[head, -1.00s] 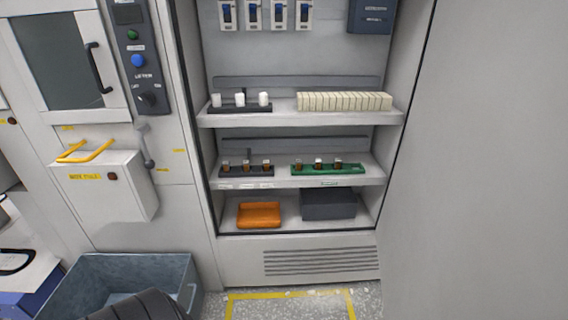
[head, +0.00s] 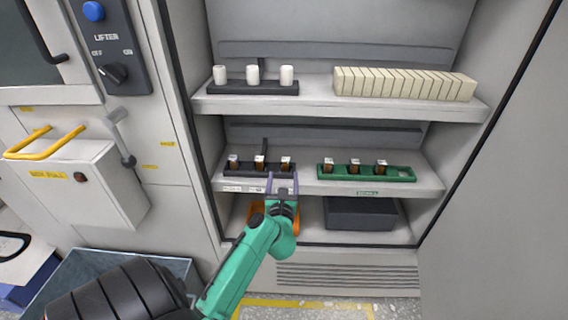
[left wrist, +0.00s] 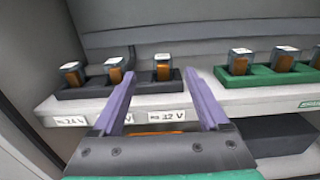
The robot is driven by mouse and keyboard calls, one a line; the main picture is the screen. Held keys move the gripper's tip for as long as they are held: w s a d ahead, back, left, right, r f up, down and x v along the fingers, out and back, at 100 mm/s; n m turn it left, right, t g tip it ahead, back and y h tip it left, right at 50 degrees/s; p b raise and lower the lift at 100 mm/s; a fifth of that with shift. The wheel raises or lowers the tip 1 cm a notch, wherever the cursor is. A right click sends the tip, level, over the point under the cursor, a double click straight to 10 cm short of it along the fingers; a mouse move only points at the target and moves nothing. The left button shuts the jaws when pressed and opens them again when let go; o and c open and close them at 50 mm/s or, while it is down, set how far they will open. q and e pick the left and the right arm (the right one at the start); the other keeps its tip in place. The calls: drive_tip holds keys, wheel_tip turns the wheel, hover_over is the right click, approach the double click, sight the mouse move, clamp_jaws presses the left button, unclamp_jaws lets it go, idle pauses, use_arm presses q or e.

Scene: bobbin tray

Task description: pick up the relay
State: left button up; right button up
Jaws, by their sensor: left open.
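Several small brown relays with pale tops stand upright in two holders on the middle shelf. Three are in the black holder (head: 238,171), including the rightmost relay (head: 285,164); three are in the green holder (head: 404,172). My left gripper (head: 282,180) is open and empty in front of the right end of the black holder. In the left wrist view, the black holder's rightmost relay (left wrist: 163,68) shows between and beyond the open fingers (left wrist: 160,80), apart from them. My right gripper is out of view.
The upper shelf (head: 320,100) above holds white bobbin-like cylinders (head: 253,76) and a row of cream blocks (head: 405,84). Below are an orange tray (head: 256,216), partly hidden by my arm, and a dark box (head: 360,212). The cabinet's side wall bounds the shelf at left.

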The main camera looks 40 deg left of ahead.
sight(286, 164)
use_arm(q)
drive_tip(key=x, duration=1)
drive_tip(key=shift+d+f, duration=0.15)
drive_tip(key=shift+f, duration=0.15)
clamp_jaws()
